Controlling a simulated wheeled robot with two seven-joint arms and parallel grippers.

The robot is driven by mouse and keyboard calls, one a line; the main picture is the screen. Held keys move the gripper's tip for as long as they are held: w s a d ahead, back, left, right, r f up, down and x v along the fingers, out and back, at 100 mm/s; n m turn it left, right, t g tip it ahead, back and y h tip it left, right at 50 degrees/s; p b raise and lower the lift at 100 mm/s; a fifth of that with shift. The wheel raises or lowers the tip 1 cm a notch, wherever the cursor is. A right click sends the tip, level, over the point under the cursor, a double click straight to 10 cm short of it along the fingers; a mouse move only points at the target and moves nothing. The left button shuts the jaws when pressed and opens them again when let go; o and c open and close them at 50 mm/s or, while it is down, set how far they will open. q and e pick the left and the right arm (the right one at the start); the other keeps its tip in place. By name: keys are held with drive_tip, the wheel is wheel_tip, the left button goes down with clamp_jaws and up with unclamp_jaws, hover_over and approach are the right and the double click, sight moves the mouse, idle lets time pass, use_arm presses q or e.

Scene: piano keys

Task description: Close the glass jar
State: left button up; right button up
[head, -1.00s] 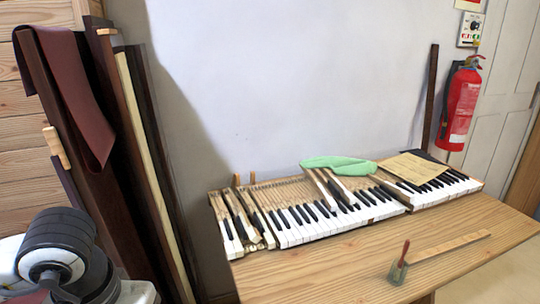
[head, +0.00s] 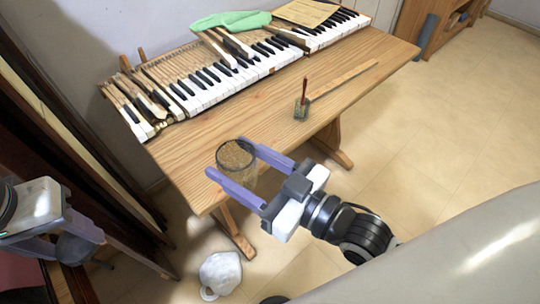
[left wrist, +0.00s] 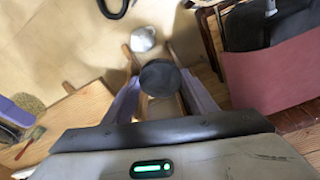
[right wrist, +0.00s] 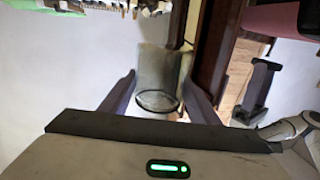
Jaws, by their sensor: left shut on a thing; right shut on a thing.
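In the head view the left gripper (head: 70,238) is at the lower left, apart from the jar, with the lid (head: 76,248) partly hidden.
Dark boards lean at the left. A white object (head: 220,272) lies on the floor below.

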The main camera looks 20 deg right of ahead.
sight(217, 163)
drive_tip(key=shift+w+a+r+n+g+y, duration=0.1)
drive_tip(key=shift+w+a+n+g+y, duration=0.15)
drive_tip(key=shift+a+n+g+y, duration=0.45)
drive_tip(key=shift+w+a+r+n+g+y, duration=0.15)
drive_tip(key=shift+a+y, duration=0.35)
drive_tip(key=shift+a, duration=0.5)
drive_tip(key=shift+f, duration=0.15)
use_arm(q)
drive_tip(key=w+d+r+m, duration=0.1)
drive_tip(key=d+r+m, duration=0.1)
drive_tip(key=d+r, duration=0.3)
drive_tip(key=w+d+r+m, duration=0.1)
drive_tip(key=d+r+m, duration=0.2)
drive_tip(key=d, duration=0.9)
drive_tip(key=w+d+r+m+h, duration=0.1)
drive_tip(key=d+r+m, duration=0.1)
drive_tip(key=d+r, duration=0.4)
drive_tip(key=shift+w+d+r+g, duration=0.3)
drive_tip(key=shift+w+d+r, duration=0.05)
drive_tip(key=shift+d, duration=0.9)
drive_tip(key=shift+f, duration=0.15)
drive_tip(key=shift+f, duration=1.85)
drive_tip(key=shift+s, duration=0.1)
